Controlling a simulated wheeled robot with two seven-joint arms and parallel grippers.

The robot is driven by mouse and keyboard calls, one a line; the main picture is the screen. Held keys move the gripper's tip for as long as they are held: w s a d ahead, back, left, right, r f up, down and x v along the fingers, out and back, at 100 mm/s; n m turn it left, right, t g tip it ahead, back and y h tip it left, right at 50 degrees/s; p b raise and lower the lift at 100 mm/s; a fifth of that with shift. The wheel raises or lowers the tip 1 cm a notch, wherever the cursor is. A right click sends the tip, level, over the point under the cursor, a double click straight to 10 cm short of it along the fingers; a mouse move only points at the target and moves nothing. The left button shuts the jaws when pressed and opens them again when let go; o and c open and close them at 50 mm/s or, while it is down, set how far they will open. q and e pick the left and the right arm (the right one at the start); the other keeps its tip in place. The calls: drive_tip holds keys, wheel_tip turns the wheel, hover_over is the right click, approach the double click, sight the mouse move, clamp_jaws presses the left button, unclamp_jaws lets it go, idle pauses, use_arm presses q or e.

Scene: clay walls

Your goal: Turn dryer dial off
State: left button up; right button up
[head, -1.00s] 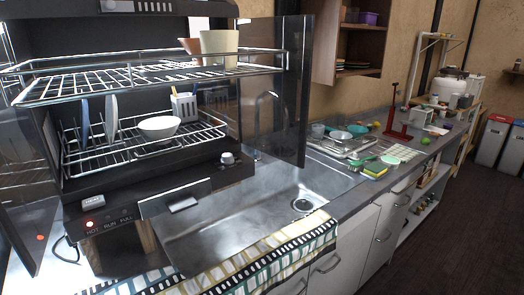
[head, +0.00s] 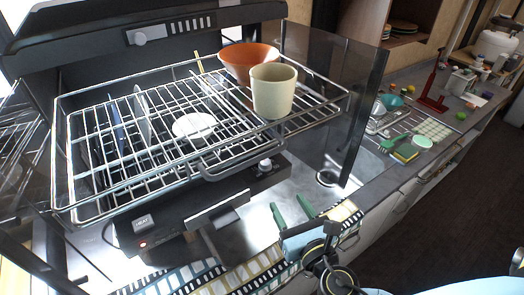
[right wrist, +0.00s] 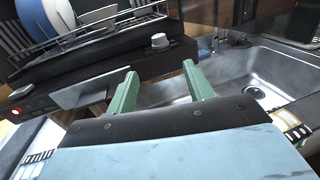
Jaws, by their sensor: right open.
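The dish dryer's dial (head: 265,164) is a small pale knob at the right end of the dark front panel, below the wire racks. It also shows in the right wrist view (right wrist: 159,40), top centre. My right gripper (head: 293,211) is open and empty, its two green fingers pointing toward the panel. In the right wrist view its fingertips (right wrist: 160,70) are apart, with the dial beyond and above the gap, not touching. The dial's pointer mark is too small to read. My left gripper is not in view.
The upper rack (head: 95,203) sticks out above the panel, holding an orange bowl (head: 240,60) and a cream cup (head: 274,92). A dark glass door (head: 335,85) stands open at right. A lit red lamp (head: 143,244) is near the HEAT switch (head: 143,223). A metal sink (right wrist: 225,85) lies below.

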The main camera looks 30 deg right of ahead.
drive_tip(key=p, duration=0.1)
approach(267, 166)
drive_tip(key=w, duration=0.6)
drive_tip(key=w+p, duration=0.1)
drive_tip(key=w, duration=0.1)
drive_tip(key=shift+d+f, duration=0.1)
drive_tip(key=shift+d, duration=0.25)
drive_tip(key=shift+w, duration=0.6)
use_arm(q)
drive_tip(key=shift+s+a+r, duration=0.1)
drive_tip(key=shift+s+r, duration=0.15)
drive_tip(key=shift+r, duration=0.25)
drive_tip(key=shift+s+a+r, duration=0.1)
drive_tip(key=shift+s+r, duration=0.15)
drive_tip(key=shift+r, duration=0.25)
